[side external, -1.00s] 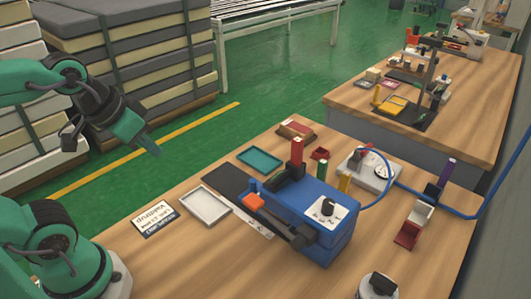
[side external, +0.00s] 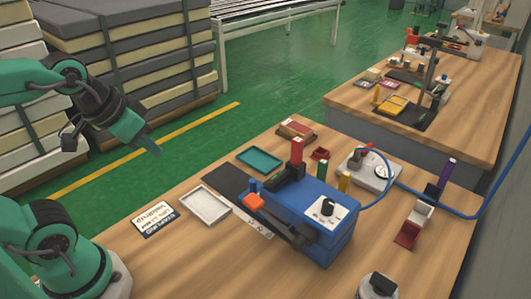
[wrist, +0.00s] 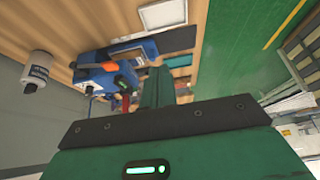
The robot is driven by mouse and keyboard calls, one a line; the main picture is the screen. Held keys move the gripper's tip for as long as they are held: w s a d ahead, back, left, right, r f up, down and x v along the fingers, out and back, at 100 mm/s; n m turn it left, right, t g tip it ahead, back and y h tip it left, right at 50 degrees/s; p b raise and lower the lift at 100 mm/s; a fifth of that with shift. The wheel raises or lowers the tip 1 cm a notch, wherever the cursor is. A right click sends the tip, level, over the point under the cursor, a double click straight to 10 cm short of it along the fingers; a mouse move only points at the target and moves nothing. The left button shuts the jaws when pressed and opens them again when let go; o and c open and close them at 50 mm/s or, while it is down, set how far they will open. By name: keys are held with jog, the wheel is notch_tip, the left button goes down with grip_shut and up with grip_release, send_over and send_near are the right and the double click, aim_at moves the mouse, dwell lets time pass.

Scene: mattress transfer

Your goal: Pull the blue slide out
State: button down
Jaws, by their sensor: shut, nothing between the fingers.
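A blue machine (side external: 320,239) stands on the wooden bench, with a white dial plate on its face. A small upright blue piece (side external: 253,186) shows at its left end beside an orange block (side external: 254,202); I cannot tell for sure which part is the blue slide. A dark flat strip (side external: 228,183) extends left from the machine. My gripper (side external: 156,152) is in the air left of the bench items, well apart from the machine. It is shut and empty. In the wrist view its green fingers (wrist: 157,88) are together, and the blue machine (wrist: 122,52) shows beyond them.
A white tray (side external: 205,206) and a printed card (side external: 156,219) lie left of the machine. A teal tray (side external: 260,160) lies behind it. A red upright post (side external: 297,150) rises at the machine's back.

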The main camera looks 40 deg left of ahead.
jog(key=c, duration=1.6)
grip_release()
jog(key=shift+w, duration=0.15)
jog(key=shift+o, duration=0.2)
jog(key=m+g, duration=0.5)
jog(key=m, duration=0.6)
send_over(252, 180)
jog(key=f, duration=1.3)
jog(key=shift+s+f, duration=0.2)
jog(key=shift+f, duration=0.15)
jog(key=shift+w+f+g, duration=0.25)
jog(key=shift+f+g, duration=0.05)
jog(key=shift+f, duration=0.15)
jog(key=shift+f, duration=0.1)
jog(key=shift+f, duration=3.8)
